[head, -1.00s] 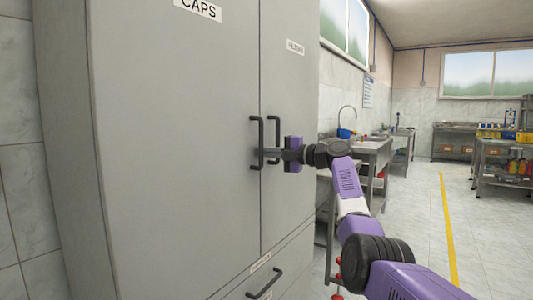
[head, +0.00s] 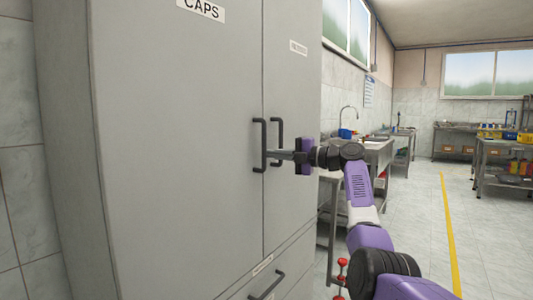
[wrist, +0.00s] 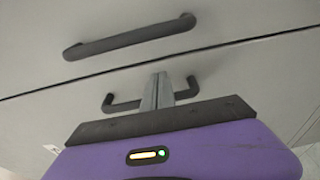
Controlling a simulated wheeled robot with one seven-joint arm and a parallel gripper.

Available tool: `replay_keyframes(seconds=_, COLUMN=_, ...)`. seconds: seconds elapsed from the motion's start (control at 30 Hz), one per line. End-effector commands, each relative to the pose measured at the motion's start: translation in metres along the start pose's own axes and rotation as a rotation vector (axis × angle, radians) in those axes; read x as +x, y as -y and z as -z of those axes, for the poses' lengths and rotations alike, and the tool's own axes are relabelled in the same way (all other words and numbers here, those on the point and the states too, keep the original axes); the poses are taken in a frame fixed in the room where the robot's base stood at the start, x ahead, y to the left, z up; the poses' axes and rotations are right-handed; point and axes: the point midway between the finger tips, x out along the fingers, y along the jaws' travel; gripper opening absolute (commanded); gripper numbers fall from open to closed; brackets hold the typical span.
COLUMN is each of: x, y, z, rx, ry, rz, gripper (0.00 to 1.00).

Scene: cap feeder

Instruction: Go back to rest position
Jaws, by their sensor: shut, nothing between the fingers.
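My gripper (head: 272,154) is shut and empty, in front of the tall grey cabinet (head: 180,150) at handle height. In the wrist view its closed fingers (wrist: 158,88) overlap the right door's handle (wrist: 122,104), hiding its middle; I cannot tell whether they touch it. The left door's handle (head: 258,146) is a dark vertical bar beside the door seam, and the right door's handle (head: 277,130) stands just past it. Both doors look closed. My purple arm reaches in from the lower right.
A drawer handle (head: 266,285) sticks out low on the cabinet. A steel sink bench (head: 372,156) stands behind my arm. Open floor with a yellow line (head: 449,235) lies to the right, with a loaded steel table (head: 497,160) beyond.

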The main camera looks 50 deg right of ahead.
Motion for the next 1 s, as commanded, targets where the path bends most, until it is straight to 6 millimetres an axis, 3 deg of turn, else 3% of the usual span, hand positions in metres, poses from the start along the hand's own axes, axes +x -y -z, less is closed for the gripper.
replay_keyframes(seconds=0.1, x=-0.024, y=-0.001, z=-0.001, rx=0.001, ry=-0.005, rz=0.002, gripper=0.00)
replay_keyframes(seconds=0.3, x=-0.045, y=0.001, z=-0.001, rx=0.004, ry=-0.016, rz=0.005, gripper=0.00)
replay_keyframes(seconds=0.73, x=-0.050, y=0.000, z=-0.002, rx=0.057, ry=-0.013, rz=0.002, gripper=0.00)
replay_keyframes(seconds=0.87, x=-0.051, y=-0.008, z=-0.019, rx=0.217, ry=0.056, rz=-0.032, gripper=0.00)
replay_keyframes(seconds=1.0, x=-0.064, y=-0.035, z=-0.047, rx=0.391, ry=0.202, rz=-0.118, gripper=0.00)
